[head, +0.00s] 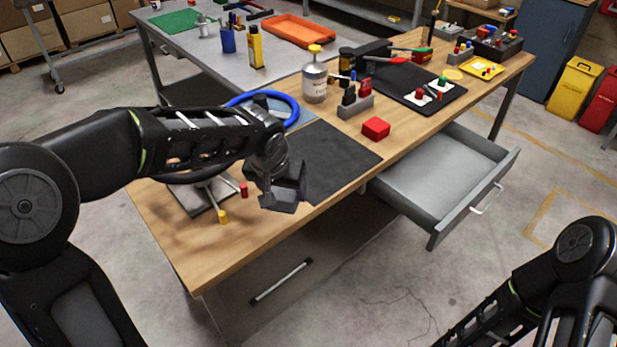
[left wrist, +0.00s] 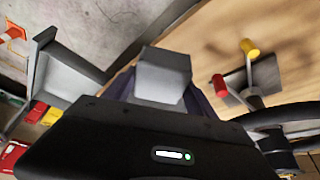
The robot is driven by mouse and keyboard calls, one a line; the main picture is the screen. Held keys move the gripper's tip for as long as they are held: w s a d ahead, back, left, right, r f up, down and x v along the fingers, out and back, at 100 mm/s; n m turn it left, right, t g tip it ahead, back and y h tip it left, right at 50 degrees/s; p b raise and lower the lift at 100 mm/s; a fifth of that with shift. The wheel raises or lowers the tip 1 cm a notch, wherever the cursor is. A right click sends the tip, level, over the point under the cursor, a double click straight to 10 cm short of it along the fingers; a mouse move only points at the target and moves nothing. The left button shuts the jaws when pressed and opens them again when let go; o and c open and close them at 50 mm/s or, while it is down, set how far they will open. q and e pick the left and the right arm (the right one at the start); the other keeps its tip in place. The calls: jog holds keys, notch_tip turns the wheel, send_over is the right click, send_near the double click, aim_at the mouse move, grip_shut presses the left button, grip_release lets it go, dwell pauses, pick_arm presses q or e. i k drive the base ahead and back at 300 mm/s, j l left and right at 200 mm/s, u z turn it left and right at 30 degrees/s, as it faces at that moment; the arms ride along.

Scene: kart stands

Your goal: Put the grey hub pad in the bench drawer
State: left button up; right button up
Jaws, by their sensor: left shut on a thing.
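My left gripper (head: 283,194) is above the front edge of the wooden bench (head: 230,257), left of the open drawer. It is shut on the grey hub pad (left wrist: 162,76), a light grey block in the left wrist view; in the head view I cannot tell the pad apart from the dark fingers. The bench drawer (head: 432,222) is pulled out on the right side of the bench front and its visible floor is bare. It also shows at the left of the left wrist view (left wrist: 70,72). My right gripper is out of view.
A black mat (head: 335,160) lies behind the left gripper. A metal tool with red and yellow ends (head: 223,216) lies left of it.

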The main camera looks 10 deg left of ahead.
aim_at(423, 167)
jog(key=i+l, duration=0.25)
jog(key=l, duration=0.2)
jog(key=i+l+u, duration=0.15)
jog(key=l, duration=0.25)
jog(key=i+l, duration=0.35)
jog(key=l, duration=0.15)
jog(key=i+l+u, duration=0.15)
jog(key=l, duration=0.3)
jog(key=i+l, duration=0.25)
jog(key=l, duration=0.25)
jog(key=i+l+u, duration=0.15)
jog(key=l, duration=0.3)
jog(key=i+l, duration=0.25)
jog(key=l, duration=0.3)
jog(key=i+l+u, duration=0.15)
jog(key=l, duration=0.35)
